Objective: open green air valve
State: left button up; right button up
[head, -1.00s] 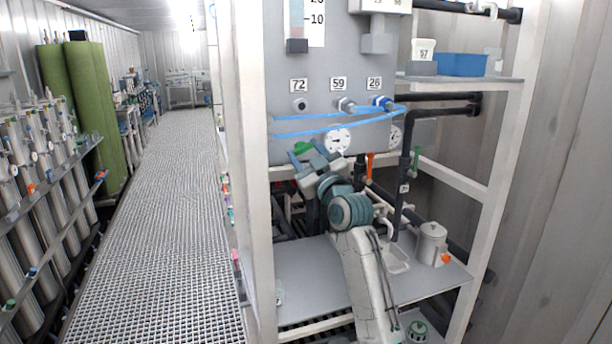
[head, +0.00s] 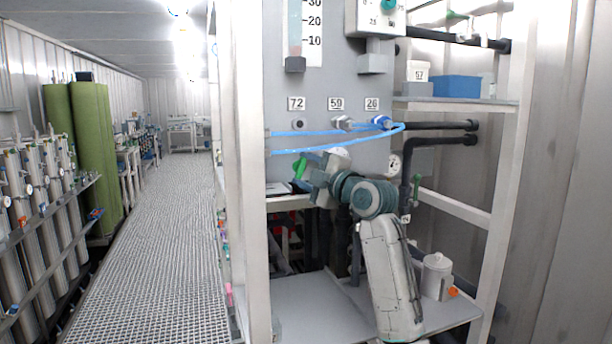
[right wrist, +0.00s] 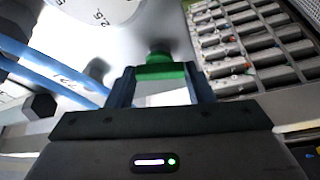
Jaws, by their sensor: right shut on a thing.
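The green air valve handle (head: 300,168) is at the lower left of the grey panel in the head view, just below the blue hoses. It looks tilted, near upright. My right gripper (head: 306,174) reaches it from the right and is shut on it. In the right wrist view the green handle (right wrist: 160,70) sits between the two fingers of my right gripper (right wrist: 163,88). The valve's body is mostly hidden behind the handle and gripper. My left gripper is not in view.
Blue hoses (head: 335,132) cross the panel (head: 330,75) just above my right gripper. A white frame post (head: 252,200) stands to the left. A lower shelf (head: 310,305) with a white canister (head: 436,277) is below. The grated walkway (head: 165,240) is clear.

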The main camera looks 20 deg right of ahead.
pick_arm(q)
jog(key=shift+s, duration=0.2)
pick_arm(e)
jog(key=shift+n, duration=0.6)
jog(key=shift+c, duration=0.2)
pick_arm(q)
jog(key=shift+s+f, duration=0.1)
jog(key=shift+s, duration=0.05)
pick_arm(e)
jog(key=shift+o, duration=0.2)
jog(key=shift+g, duration=0.3)
jog(key=shift+c, duration=0.2)
jog(key=o, duration=1)
pick_arm(q)
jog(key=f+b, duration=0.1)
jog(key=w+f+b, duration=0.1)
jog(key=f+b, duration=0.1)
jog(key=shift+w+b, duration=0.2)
jog(key=shift+b, duration=0.1)
pick_arm(e)
jog(key=v, duration=1)
jog(key=shift+s, duration=0.35)
